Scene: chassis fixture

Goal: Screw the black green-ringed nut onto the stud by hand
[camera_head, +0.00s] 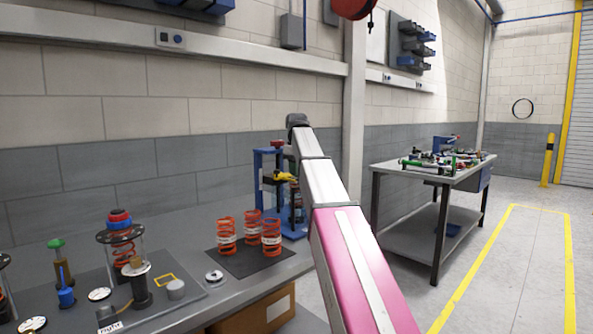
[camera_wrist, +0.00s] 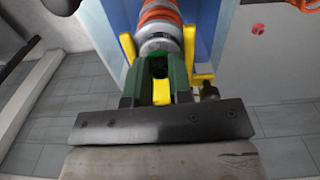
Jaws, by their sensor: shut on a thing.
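In the wrist view my gripper (camera_wrist: 160,67) is shut at the end of a silver-grey cylindrical piece (camera_wrist: 159,45) below an orange spring (camera_wrist: 160,14). Dark green surfaces show at both fingers, and the black green-ringed nut is mostly hidden between them. I cannot make out the stud or the thread, nor whether the nut sits on it. In the head view my arm reaches to the blue press-like fixture (camera_head: 262,172) at the back of the bench, and hides my gripper and part of the fixture.
Yellow fixture arms (camera_wrist: 128,46) flank the spring closely. Several orange springs (camera_head: 227,236) stand on a dark mat (camera_head: 250,262) in front of the fixture. A strut assembly (camera_head: 122,243) and small parts stand at left. A second table (camera_head: 416,176) is at right.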

